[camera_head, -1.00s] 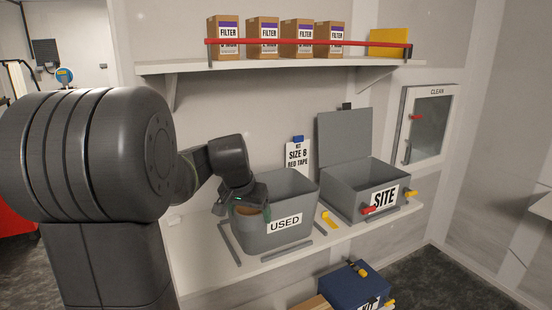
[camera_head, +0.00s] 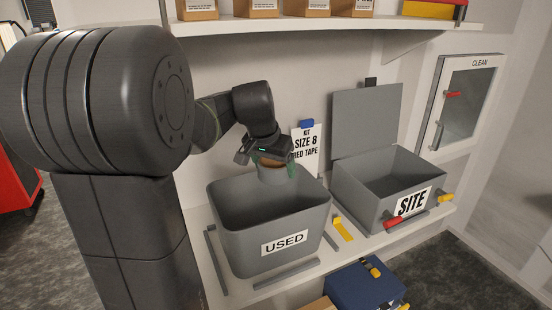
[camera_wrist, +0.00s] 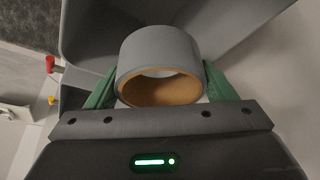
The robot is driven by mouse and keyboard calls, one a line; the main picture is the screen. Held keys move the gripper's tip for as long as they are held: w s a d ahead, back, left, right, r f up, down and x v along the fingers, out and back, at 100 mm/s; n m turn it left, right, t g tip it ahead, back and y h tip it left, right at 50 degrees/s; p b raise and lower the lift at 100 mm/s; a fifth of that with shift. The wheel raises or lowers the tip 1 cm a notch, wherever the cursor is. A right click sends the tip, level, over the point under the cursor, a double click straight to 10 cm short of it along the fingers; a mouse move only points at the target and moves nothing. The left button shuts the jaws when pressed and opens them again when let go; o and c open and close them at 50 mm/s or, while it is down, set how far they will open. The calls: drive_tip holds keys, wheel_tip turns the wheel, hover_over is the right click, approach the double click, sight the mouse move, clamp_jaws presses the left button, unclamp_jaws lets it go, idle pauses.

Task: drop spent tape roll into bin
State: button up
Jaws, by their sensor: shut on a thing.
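The tape roll is grey outside with a brown cardboard core (camera_wrist: 160,68). My gripper (camera_head: 275,170) is shut on it, with a green finger on each side of the roll in the wrist view. In the head view the roll (camera_head: 271,177) hangs over the back part of the open grey bin labelled USED (camera_head: 285,242). The roll's lower edge is near the level of the bin's back rim; I cannot tell whether it is below the rim. The bin's inside looks empty where it shows.
A grey box labelled SITE (camera_head: 412,203) stands open to the right. A yellow-handled tool (camera_head: 342,228) lies between the two containers. A sign (camera_head: 306,148) stands behind. A shelf (camera_head: 330,26) with boxes is above. A blue case (camera_head: 365,288) is below the bench.

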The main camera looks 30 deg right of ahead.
sight(274, 183)
drive_tip(key=shift+s+a+f+b, duration=0.1)
drive_tip(key=shift+f+b, duration=2)
drive_tip(key=shift+f, duration=0.75)
drive_tip(key=o, duration=1)
drive_tip(key=shift+r, duration=0.15)
drive_tip(key=b+v, duration=0.1)
drive_tip(key=v, duration=1.2)
drive_tip(key=shift+r, duration=0.25)
drive_tip(key=shift+a+f, duration=0.1)
